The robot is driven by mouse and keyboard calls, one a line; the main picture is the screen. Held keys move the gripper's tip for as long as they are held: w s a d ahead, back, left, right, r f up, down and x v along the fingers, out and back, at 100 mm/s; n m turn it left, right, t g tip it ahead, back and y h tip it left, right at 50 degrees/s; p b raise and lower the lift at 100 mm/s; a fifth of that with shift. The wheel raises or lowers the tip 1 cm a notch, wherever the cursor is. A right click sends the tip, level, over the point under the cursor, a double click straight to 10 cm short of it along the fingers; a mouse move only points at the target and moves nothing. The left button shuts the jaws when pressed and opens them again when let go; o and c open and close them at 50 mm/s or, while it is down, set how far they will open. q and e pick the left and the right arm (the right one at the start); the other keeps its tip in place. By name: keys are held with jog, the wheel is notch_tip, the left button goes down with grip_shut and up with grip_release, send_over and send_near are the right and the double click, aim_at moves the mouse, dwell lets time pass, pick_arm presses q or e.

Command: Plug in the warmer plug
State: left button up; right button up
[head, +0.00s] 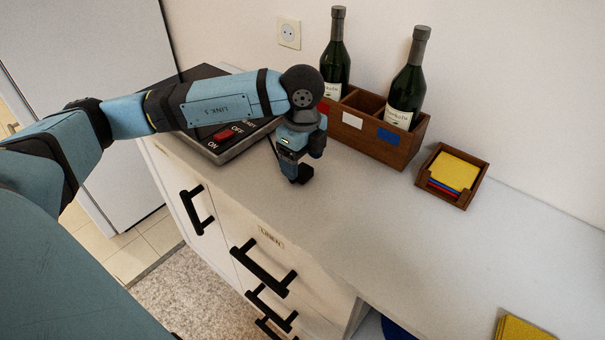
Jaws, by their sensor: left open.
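The wall socket (289,33) is a white plate with two holes, on the wall behind the counter, and nothing is in it. The warmer (205,72) is a flat dark appliance at the left end of the counter, with a red switch (228,133) between OFF and ON marks on its front. My left arm covers much of it. My left gripper (302,178) is open and points down at the counter, right of the warmer and in front of the bottle caddy. I cannot make out the plug; a thin dark line beside the gripper may be its cord. My right gripper is not in view.
A wooden caddy (408,145) with two green bottles (337,60) (408,80) stands against the wall. Right of it is a wooden holder (467,200) with yellow, red and blue squares. The counter (400,235) is clear in the middle. Drawers with black handles (262,268) are below.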

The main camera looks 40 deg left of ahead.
aim_at(303, 169)
pick_arm(q)
notch_tip(303, 169, down, 3)
jog(key=shift+w+f, duration=0.1)
jog(key=shift+f, duration=0.05)
jog(key=c, duration=1)
jog(key=shift+o, duration=0.2)
jog(key=shift+r, duration=0.2)
notch_tip(303, 169, up, 20)
jog(key=p, duration=0.3)
jog(key=shift+f, duration=0.15)
